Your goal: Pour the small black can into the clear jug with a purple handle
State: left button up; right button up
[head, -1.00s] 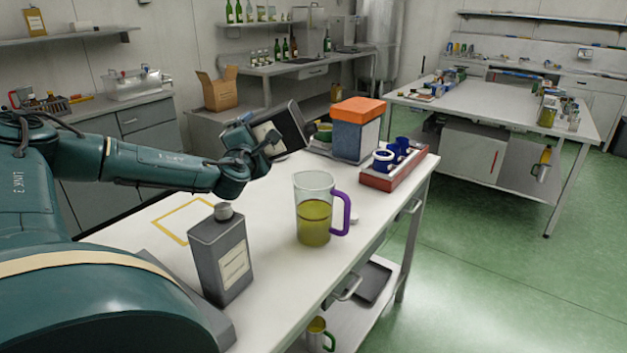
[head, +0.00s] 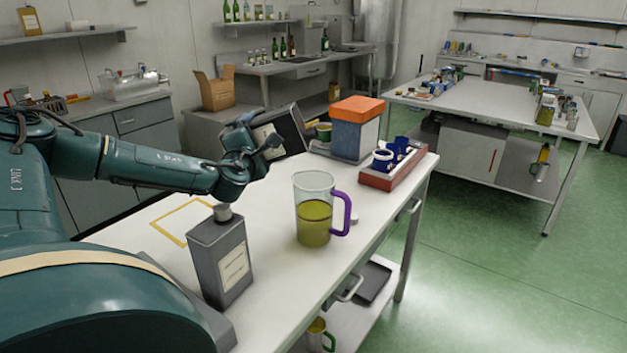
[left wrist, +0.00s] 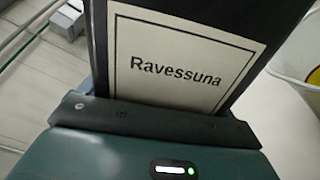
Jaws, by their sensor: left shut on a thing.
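The clear jug with a purple handle (head: 313,222) stands upright on the white worktable, holding yellow-green liquid to about half its height. My left gripper (head: 252,150) is shut on the small black can (head: 290,124), above the table and behind and left of the jug. The can is tilted, and my gripper partly hides it. In the left wrist view the black can (left wrist: 99,55) fills the middle, with a pale label reading "Ravessuna". The can is apart from the jug. My right gripper is in neither view.
A larger grey can (head: 222,262) stands left of the jug, near a yellow outlined square (head: 168,222). A blue box with an orange lid (head: 357,130) and a red tray (head: 375,178) with blue-and-white items stand at the back right.

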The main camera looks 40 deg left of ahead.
pick_arm(q)
jog(key=shift+a+m, duration=0.1)
jog(key=shift+m, duration=0.2)
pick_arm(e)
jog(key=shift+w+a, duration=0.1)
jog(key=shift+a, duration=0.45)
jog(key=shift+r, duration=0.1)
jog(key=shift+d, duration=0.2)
pick_arm(q)
jog(key=shift+a, duration=0.1)
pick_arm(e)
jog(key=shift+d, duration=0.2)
pick_arm(q)
jog(key=shift+m, duration=0.3)
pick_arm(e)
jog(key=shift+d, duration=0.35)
